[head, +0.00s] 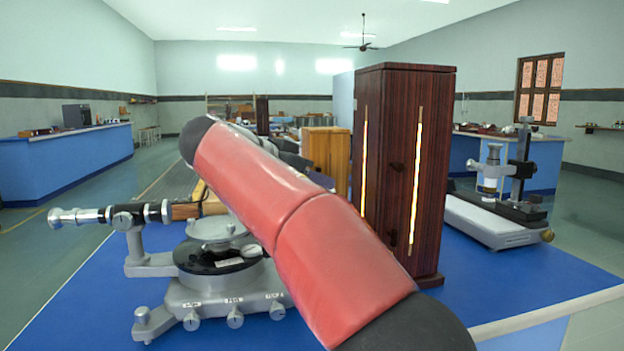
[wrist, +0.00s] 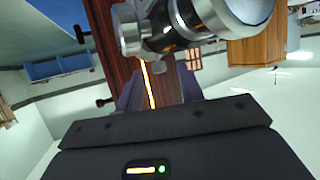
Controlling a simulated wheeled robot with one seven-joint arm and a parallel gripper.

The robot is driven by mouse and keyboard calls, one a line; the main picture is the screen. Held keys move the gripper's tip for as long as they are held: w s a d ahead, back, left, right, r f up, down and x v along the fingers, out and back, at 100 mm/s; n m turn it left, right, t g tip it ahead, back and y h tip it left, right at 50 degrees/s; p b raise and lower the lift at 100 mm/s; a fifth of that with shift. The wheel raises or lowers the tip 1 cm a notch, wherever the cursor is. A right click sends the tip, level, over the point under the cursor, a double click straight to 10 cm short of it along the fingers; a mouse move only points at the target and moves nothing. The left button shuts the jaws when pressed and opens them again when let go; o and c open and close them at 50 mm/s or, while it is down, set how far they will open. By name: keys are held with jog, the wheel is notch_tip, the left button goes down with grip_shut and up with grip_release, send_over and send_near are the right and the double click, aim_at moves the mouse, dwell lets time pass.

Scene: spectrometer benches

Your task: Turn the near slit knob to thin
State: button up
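The spectrometer (head: 225,275) stands on the blue bench, its middle and right side partly behind my red arm. In the wrist view a silver and black tube (wrist: 215,22) crosses the top, with a small ribbed metal knob (wrist: 130,32) at its left end. I cannot tell for sure whether this is the near slit knob, nor its setting. My gripper (wrist: 158,88) points toward the tube, its dark fingers apart with nothing seen between them; the knob appears beyond the fingertips.
A dark wooden cabinet (head: 400,130) with glowing slits stands close behind my arm. The spectrometer's telescope (head: 105,215) sticks out left. Base knobs (head: 235,318) line its front. A microscope stand (head: 500,190) is at right. The blue bench top (head: 500,275) is clear at front right.

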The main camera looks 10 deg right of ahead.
grip_shut()
jog(key=shift+f+b, duration=0.1)
jog(key=shift+b, duration=0.25)
jog(key=shift+s+d+n+t+y+b, duration=0.2)
jog(key=shift+d+n+t+y+b, duration=0.5)
jog(key=shift+n+y, duration=1.8)
jog(key=shift+s+d+n+t+y+b, duration=0.25)
jog(key=shift+n+t+y+b, duration=0.5)
jog(key=shift+n+t+y, duration=1.35)
jog(key=shift+s+d+n+t+y+b, duration=0.2)
jog(key=shift+d+n+t+y+b, duration=0.4)
jog(key=shift+n+y, duration=2.3)
jog(key=shift+a, duration=0.15)
